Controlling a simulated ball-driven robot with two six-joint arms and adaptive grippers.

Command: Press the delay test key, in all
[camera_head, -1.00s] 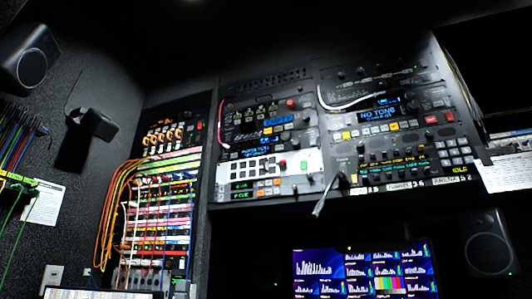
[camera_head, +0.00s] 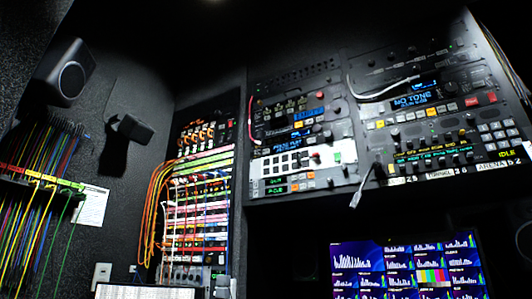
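The delay test key cannot be picked out, as key labels are too small to read. Several rack units with small keys hang on the upper right. One unit (camera_head: 430,157) has a row of small keys, a number keypad (camera_head: 498,133) and a yellow "IDLE" readout (camera_head: 505,154). Above it, a unit with a blue "NO TONE" display (camera_head: 411,102) has white, amber and red keys. To the left, a white panel (camera_head: 293,161) carries a block of dark keys with a red and a green one at its right. Neither of my grippers is in view.
A patch bay (camera_head: 199,215) with orange and other cables stands at centre left. Coloured cables (camera_head: 40,190) hang at the far left, below a speaker (camera_head: 65,72). A lit monitor (camera_head: 406,268) is below the racks. A grey cable plug (camera_head: 356,198) hangs below the rack edge.

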